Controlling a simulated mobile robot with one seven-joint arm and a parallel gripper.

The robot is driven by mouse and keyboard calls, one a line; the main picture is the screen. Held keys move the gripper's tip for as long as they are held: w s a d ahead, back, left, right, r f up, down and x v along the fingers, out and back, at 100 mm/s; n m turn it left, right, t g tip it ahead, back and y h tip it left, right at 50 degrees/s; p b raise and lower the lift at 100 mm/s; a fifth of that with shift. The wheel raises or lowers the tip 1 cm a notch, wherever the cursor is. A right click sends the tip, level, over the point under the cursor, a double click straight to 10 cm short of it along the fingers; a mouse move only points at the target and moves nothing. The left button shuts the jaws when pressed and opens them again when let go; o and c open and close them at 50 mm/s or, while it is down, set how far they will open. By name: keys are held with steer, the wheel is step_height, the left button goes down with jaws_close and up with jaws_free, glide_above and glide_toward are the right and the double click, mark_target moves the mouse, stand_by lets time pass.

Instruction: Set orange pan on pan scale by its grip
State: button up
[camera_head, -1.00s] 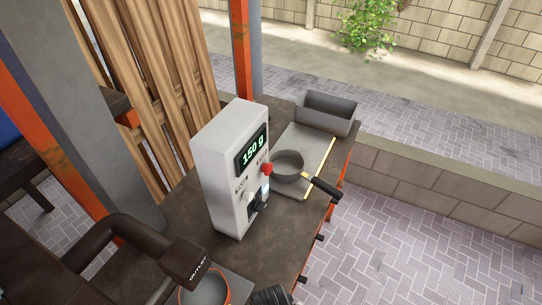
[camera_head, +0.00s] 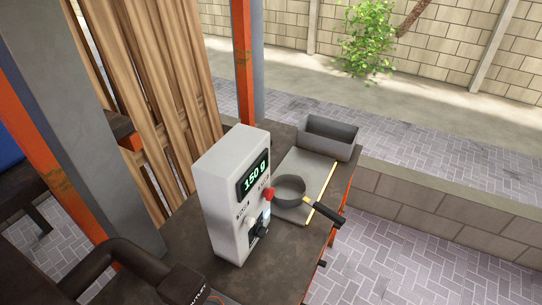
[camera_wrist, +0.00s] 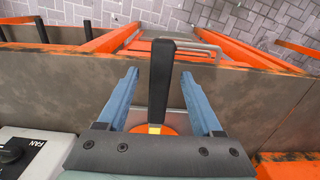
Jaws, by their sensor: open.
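In the wrist view my gripper (camera_wrist: 158,74) is open, with its two blue fingers on either side of a black grip (camera_wrist: 162,80). The orange pan (camera_wrist: 155,129) shows only in part behind the gripper's body. The pan scale is a light box (camera_head: 228,195) reading 150 g, beside a flat grey plate (camera_head: 312,172).
A grey round pan (camera_head: 289,191) with a black handle (camera_head: 328,215) sits at the plate's near edge. A grey open bin (camera_head: 328,137) stands beyond. The dark outlet pipe (camera_head: 115,262) is at lower left. Wood planks (camera_head: 150,90) lean behind.

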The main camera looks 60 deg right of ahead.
step_height(320, 180, up, 11)
steer(key=shift+b, duration=0.3)
